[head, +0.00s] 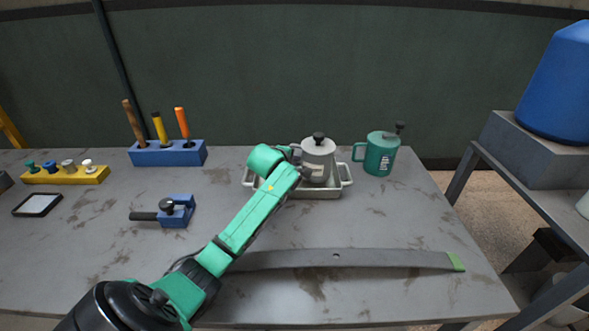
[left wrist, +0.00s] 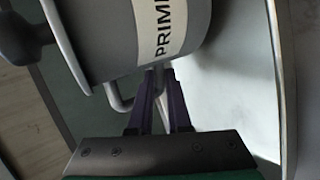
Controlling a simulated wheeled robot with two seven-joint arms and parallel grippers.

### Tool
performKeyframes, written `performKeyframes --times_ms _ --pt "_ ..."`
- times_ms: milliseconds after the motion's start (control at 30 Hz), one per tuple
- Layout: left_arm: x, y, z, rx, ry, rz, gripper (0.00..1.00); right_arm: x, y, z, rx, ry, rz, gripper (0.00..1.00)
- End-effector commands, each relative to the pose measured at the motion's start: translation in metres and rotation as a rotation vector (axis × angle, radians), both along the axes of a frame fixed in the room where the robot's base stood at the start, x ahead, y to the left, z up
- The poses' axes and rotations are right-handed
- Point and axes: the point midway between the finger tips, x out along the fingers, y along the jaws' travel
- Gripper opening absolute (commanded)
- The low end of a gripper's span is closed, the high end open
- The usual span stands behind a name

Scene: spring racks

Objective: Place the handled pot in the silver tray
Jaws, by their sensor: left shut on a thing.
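The handled pot (head: 318,158) is grey with a dark knob on its lid. It is upright within the outline of the silver tray (head: 316,192) in the head view. I cannot tell whether its base touches the tray floor. The left wrist view shows the pot (left wrist: 95,45) close up, with a white label, and the bare tray (left wrist: 235,85) beside it. My left gripper (left wrist: 158,72) is shut on the pot's handle. In the head view my left gripper (head: 302,172) is partly hidden behind my green arm. My right gripper is not in view.
A green pot (head: 380,154) stands just right of the tray. A long grey leaf spring (head: 345,259) lies in front. A blue tool holder (head: 168,154), a blue clamp-like tool (head: 176,211) and a yellow rack (head: 66,176) are at left. The right front table is mostly clear.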

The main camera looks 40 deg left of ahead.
Motion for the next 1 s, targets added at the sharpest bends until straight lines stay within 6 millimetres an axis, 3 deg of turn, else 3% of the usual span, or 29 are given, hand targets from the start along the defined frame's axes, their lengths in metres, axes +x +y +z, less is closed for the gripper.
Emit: performKeyframes --times_ms 100,300,333,367,767,1000 --pt "0.000 0.000 -0.020 -0.001 -0.001 0.001 0.00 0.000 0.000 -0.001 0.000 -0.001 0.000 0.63" --pt "0.000 0.000 -0.023 0.000 -0.003 0.001 0.00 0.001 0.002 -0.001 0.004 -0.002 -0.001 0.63" --pt "0.000 0.000 -0.025 0.000 0.002 0.000 0.20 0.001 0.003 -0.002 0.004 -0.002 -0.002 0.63" --pt "0.000 0.000 -0.025 0.000 0.002 0.000 0.29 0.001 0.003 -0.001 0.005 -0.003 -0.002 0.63" --pt "-0.004 -0.002 -0.022 -0.001 0.001 -0.002 0.29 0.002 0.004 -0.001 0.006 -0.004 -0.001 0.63" --pt "-0.036 -0.011 0.000 -0.002 0.000 -0.002 0.29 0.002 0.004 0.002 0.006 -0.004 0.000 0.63"
